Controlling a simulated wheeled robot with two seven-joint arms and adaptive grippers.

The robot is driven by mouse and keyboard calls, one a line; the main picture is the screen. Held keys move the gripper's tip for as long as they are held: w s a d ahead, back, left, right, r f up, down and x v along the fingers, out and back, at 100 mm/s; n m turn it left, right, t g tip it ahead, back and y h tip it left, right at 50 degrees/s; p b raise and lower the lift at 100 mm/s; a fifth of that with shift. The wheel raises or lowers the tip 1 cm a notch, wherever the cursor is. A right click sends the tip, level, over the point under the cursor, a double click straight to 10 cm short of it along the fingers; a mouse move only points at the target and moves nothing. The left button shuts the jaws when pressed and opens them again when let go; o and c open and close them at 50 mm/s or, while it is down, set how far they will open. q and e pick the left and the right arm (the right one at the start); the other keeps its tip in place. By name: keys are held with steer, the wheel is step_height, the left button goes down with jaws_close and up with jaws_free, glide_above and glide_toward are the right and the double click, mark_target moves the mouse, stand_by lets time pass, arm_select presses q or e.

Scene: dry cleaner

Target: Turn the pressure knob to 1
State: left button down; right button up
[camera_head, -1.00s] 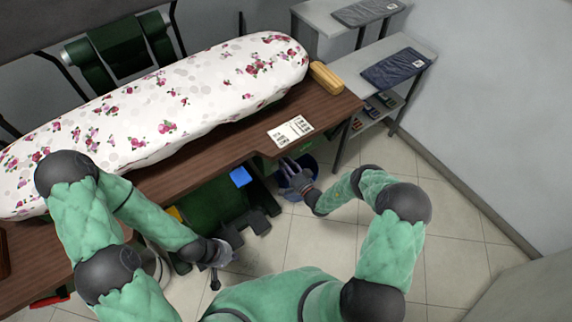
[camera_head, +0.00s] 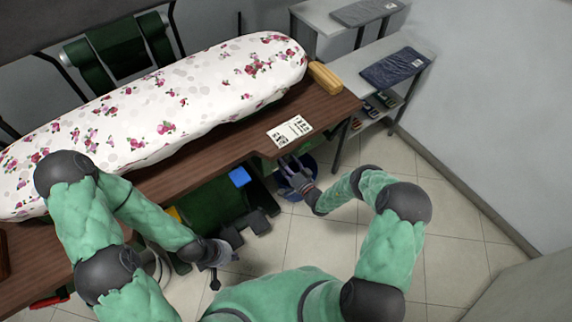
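I cannot make out the pressure knob; a green machine (camera_head: 213,204) stands under the front of the brown table (camera_head: 170,178), partly hidden by the table top. My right gripper (camera_head: 289,164) is just off the table's front edge, in front of a blue bucket, with its fingers apart and nothing seen between them. My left gripper (camera_head: 220,255) hangs low in front of the machine, left of some dark pedals. Its fingers are small and dark, so I cannot tell whether it is open or shut.
A floral ironing board (camera_head: 170,105) covers much of the table. A white printed card (camera_head: 290,131) and a yellow block (camera_head: 325,78) lie at the table's right end. The blue bucket (camera_head: 297,191) is on the floor. Shelves (camera_head: 400,45) hold folded dark cloth. The floor at right is clear.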

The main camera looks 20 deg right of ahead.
steer(key=shift+a, duration=0.1)
steer(key=v, duration=1.2)
stand_by(0.4)
